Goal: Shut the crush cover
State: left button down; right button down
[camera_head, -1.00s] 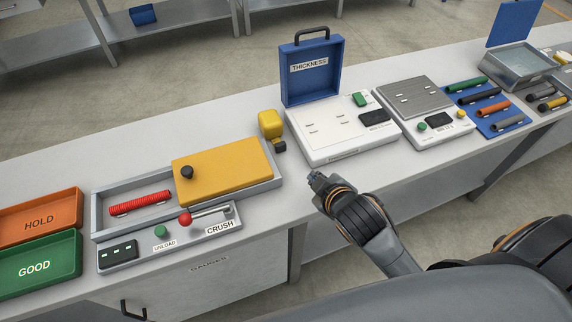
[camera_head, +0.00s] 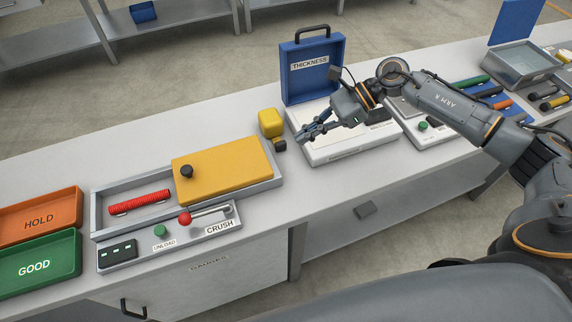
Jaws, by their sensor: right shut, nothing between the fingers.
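The yellow crush cover (camera_head: 225,170) lies flat over the right part of the grey crush tray (camera_head: 103,222). A black knob (camera_head: 187,171) stands near its left end. A red ribbed conduit piece (camera_head: 139,202) lies in the uncovered left part of the tray. In front is the CRUSH panel (camera_head: 140,257), with a red-knobbed lever (camera_head: 185,218) and a green button (camera_head: 160,231). My right gripper (camera_head: 301,134) is shut and empty, above the left side of the thickness gauge, to the right of the cover and apart from it. My left gripper is not in view.
The white thickness gauge (camera_head: 325,154) has its blue lid (camera_head: 312,75) raised, near my right arm. A small yellow block-shaped item (camera_head: 270,123) stands between gauge and tray. Orange HOLD (camera_head: 38,218) and green GOOD (camera_head: 35,265) trays are at the left. The bench behind the crush tray is clear.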

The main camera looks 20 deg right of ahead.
jog(key=s+d+n+g+h, duration=0.1)
jog(key=d+h, duration=0.1)
jog(key=d, duration=0.3)
jog(key=p, duration=0.4)
send_near(274, 178)
jog(key=f, duration=0.3)
jog(key=shift+w+d+f, duration=0.15)
jog(key=shift+w+f, duration=0.1)
jog(key=a+p, duration=0.2)
jog(key=a, duration=0.1)
jog(key=shift+a+f, duration=0.2)
jog(key=shift+a+f+p, duration=0.2)
jog(key=shift+a+p, duration=0.15)
jog(key=shift+a, duration=0.05)
